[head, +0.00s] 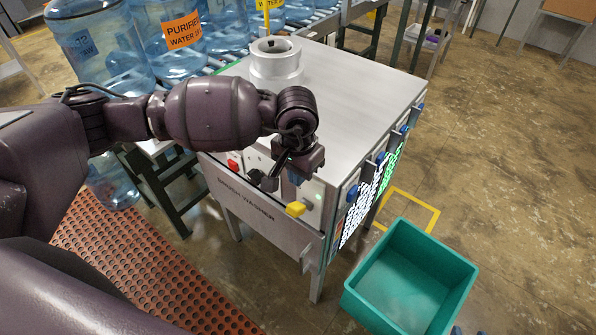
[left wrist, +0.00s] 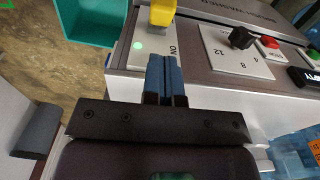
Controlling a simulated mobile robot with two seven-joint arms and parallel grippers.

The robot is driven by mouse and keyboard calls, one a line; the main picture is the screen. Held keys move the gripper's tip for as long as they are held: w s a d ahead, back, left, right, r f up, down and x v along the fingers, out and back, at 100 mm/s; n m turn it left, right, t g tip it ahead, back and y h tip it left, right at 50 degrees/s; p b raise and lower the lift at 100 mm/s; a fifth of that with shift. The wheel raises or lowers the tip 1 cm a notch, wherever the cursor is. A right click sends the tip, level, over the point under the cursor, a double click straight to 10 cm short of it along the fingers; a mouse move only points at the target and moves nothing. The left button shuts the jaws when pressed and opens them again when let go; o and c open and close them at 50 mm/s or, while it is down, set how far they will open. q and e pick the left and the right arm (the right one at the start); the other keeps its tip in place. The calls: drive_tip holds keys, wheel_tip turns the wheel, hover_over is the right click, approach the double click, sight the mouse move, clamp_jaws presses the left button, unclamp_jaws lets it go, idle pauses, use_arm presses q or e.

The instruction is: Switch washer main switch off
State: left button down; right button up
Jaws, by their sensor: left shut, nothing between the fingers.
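The washer (head: 340,85) is a silver metal box with a control panel on its front. Its yellow main switch lever (head: 295,209) sticks out at the panel's right end; it also shows at the top of the left wrist view (left wrist: 162,12). Beside it are a lit green lamp (left wrist: 138,45) and an "ON" label (left wrist: 173,50). My left gripper (head: 294,178) is shut and empty, its blue fingertips (left wrist: 164,62) together in front of the switch plate. They point towards the lever with a small gap visible. Whether they touch the plate, I cannot tell. My right gripper is not in view.
A black dial knob (left wrist: 241,38) and a red button (left wrist: 269,42) sit on the same panel. A teal bin (head: 362,300) stands on the floor at the washer's right. Large blue water jugs (head: 100,50) stand at the back left. Open floor lies to the right.

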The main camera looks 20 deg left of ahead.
use_arm(q)
hover_over(299, 204)
drive_tip(key=f, duration=0.5)
drive_tip(key=shift+s+f, duration=0.2)
drive_tip(key=shift+s, duration=0.05)
drive_tip(key=shift+f, duration=0.9)
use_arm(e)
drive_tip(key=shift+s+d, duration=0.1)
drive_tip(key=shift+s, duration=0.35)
use_arm(q)
drive_tip(key=shift+w, duration=0.1)
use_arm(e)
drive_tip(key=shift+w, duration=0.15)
